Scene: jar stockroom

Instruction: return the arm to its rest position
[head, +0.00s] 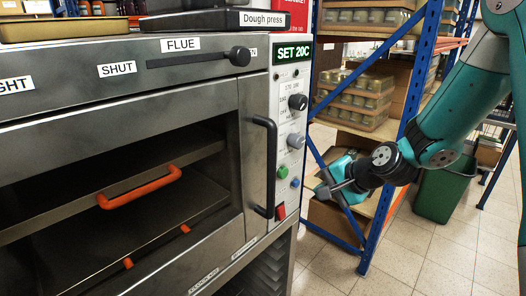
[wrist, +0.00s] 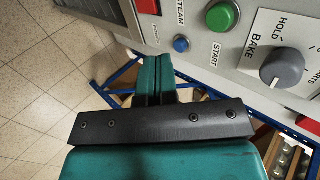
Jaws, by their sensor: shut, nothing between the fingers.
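My gripper (head: 325,188) is at the end of my teal arm, just right of the oven's control panel (head: 290,125) in the head view. In the wrist view its two teal fingers (wrist: 153,75) lie together, shut and empty. The green START button (wrist: 222,16) and the blue button (wrist: 181,44) are beyond and to the right of the fingertips there. The fingers appear apart from the panel, though the exact gap is hard to judge.
The oven (head: 190,150) fills the left, with a vertical door handle (head: 265,167) and an orange-handled tray (head: 140,187) inside. A blue-framed rack (head: 408,75) of jars stands behind my arm. A green bin (head: 440,195) stands right. Tiled floor (head: 420,255) is open at lower right.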

